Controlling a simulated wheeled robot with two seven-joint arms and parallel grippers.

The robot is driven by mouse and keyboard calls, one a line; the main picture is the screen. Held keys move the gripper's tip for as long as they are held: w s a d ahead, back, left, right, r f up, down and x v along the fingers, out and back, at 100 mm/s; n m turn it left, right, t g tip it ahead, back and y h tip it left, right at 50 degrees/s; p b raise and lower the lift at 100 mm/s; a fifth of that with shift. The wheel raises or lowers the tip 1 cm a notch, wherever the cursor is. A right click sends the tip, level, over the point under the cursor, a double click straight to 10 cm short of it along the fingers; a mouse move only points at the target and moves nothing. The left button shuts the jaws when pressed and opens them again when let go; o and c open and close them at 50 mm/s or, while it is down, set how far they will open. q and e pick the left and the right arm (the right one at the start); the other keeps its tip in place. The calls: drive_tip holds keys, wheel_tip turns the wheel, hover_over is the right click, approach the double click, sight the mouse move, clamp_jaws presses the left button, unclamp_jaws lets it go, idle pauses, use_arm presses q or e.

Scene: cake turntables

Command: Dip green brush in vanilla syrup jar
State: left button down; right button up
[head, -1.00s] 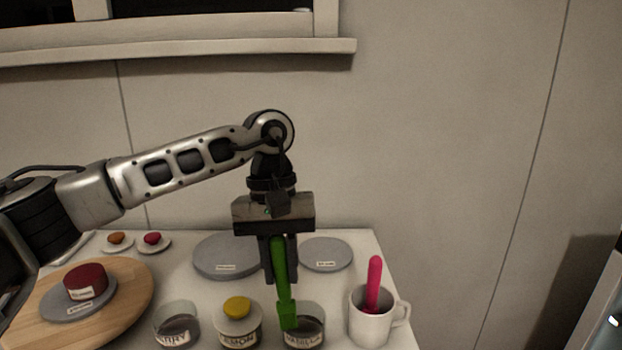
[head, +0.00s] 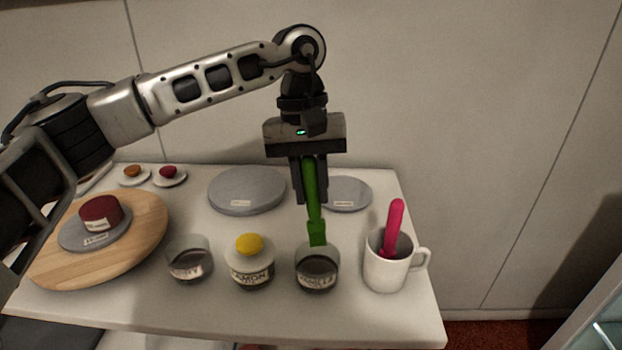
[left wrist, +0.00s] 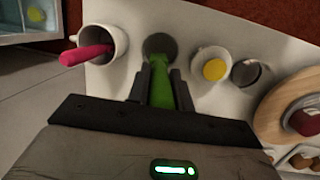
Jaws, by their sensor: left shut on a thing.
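My left gripper (head: 311,200) is shut on the green brush (head: 314,190), which hangs head down. The vanilla jar (head: 317,278) is a small clear jar with dark contents and a label. The brush head overlaps the jar's far rim in the head view. I cannot tell whether it is just above the opening or slightly inside. In the left wrist view the green brush (left wrist: 161,90) points at the dark round mouth of the vanilla jar (left wrist: 160,43), its head at the near edge. My right gripper is not in view.
The lemon jar (head: 251,275) with a yellow top and another dark jar (head: 188,262) stand left. A white mug (head: 386,270) holding a pink brush (head: 393,225) stands right. Grey discs (head: 240,205) lie behind. A wooden board (head: 150,225) carries a red cake (head: 100,212).

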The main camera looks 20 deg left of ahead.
sight(311, 219)
use_arm(q)
drive_tip(key=x, duration=0.1)
drive_tip(key=b+x, duration=0.2)
drive_tip(key=shift+w+a+f, duration=0.2)
drive_tip(key=shift+a+f, duration=0.05)
drive_tip(key=shift+f, duration=0.1)
drive_tip(key=shift+w+a+b+x, duration=0.1)
drive_tip(key=shift+b+x, duration=0.55)
drive_tip(key=shift+x, duration=0.1)
drive_tip(key=shift+w+a+b+x, duration=0.1)
drive_tip(key=shift+a+b+x, duration=0.05)
drive_tip(key=shift+b+x, duration=0.55)
drive_tip(key=shift+f, duration=0.4)
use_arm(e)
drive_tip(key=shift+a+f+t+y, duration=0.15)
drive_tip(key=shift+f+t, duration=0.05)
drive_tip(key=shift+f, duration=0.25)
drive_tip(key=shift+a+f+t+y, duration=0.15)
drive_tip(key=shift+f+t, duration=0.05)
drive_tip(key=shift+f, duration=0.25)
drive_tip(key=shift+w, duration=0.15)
